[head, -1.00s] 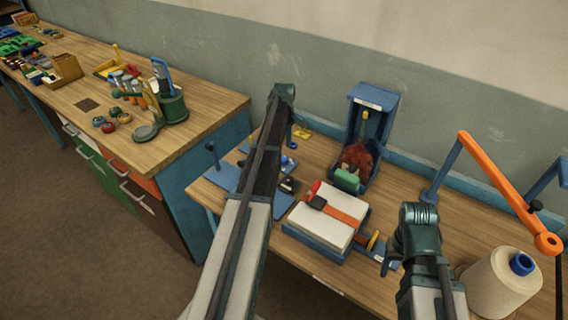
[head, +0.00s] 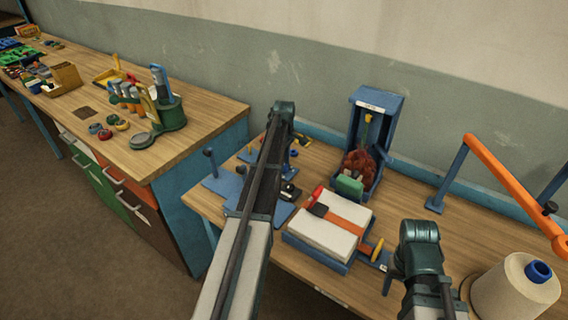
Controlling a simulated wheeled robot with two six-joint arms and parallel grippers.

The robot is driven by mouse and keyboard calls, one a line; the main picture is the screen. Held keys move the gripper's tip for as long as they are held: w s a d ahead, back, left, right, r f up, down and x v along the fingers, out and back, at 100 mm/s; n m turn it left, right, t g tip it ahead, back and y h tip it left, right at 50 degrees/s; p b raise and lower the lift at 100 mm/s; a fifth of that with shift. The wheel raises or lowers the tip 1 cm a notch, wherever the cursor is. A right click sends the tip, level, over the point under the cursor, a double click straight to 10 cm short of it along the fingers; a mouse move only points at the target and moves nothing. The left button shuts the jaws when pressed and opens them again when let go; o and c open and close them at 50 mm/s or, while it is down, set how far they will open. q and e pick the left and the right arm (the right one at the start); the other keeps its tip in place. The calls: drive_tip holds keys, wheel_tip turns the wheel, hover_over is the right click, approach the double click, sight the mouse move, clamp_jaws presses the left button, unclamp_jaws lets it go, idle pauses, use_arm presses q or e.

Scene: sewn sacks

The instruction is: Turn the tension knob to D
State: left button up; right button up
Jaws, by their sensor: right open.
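Contact with the knob cannot be made out. My left arm reaches over the left part of the bench, and its gripper is hidden.
A blue upright holder (head: 377,105) with a reddish-brown bundle stands behind the block. A cream thread cone (head: 512,292) and an orange arm (head: 508,185) are at the right. A second bench (head: 190,141) with tools is at the left.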

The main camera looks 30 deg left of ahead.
use_arm(q)
clamp_jaws()
drive_tip(key=shift+m, duration=0.3)
drive_tip(key=m, duration=1.1)
drive_tip(key=shift+m, duration=2)
